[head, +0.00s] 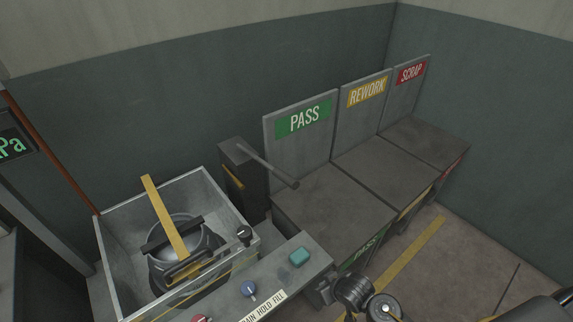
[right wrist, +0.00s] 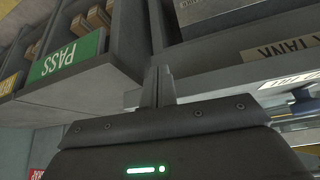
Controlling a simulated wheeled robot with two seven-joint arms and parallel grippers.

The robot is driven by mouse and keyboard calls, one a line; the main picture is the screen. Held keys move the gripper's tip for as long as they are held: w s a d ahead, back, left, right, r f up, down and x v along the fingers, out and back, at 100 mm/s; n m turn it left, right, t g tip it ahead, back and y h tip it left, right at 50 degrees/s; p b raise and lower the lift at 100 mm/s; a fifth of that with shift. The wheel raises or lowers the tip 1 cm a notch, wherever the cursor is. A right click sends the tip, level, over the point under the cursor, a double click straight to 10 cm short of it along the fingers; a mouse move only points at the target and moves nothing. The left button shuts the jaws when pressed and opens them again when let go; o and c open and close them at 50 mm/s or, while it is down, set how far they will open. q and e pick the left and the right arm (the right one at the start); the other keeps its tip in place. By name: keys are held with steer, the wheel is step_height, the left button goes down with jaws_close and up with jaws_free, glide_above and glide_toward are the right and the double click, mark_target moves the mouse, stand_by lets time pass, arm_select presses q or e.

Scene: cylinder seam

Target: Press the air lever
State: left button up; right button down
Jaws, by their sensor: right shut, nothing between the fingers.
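A grey rod lever (head: 268,167) sticks out from the top of a dark post (head: 241,185) between the open tank and the PASS bay; it looks like the air lever. It slants down to the right and ends in a rounded tip. My right gripper (right wrist: 157,85) shows in the right wrist view, its fingers together and empty. The lever cannot be made out in that view. In the head view, dark round joints of my arm show at the bottom, right of the control panel, well below the lever. My left gripper is not in view.
An open metal tank (head: 107,262) holds a dark round vessel under a yellow bar (head: 165,215). The panel (head: 318,264) carries a red knob (head: 201,318), a blue knob (head: 249,289) and a teal button (head: 300,256). PASS (head: 320,205), REWORK and SCRAP bays stand right.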

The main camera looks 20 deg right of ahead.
mark_target(287, 179)
arm_select(q)
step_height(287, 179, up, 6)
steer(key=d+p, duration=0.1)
steer(key=p, duration=0.3)
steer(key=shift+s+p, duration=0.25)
steer(key=shift+p, duration=0.1)
arm_select(e)
steer(key=w+a+r+n+t+y, duration=0.1)
steer(key=w+r, duration=0.3)
steer(key=r, duration=0.9)
steer(key=w+a+r+n+t+y, duration=0.1)
steer(key=w+a+r+t, duration=0.1)
steer(key=r, duration=1.2)
steer(key=w+a+r+n+t+y, duration=0.1)
steer(key=w+r, duration=0.4)
steer(key=r, duration=0.8)
steer(key=a+t, duration=0.1)
steer(key=t, duration=0.1)
steer(key=shift+w+r+n+t, duration=0.2)
steer(key=shift+w+n+t, duration=0.1)
steer(key=shift+w, duration=0.05)
steer(key=shift+w, duration=0.1)
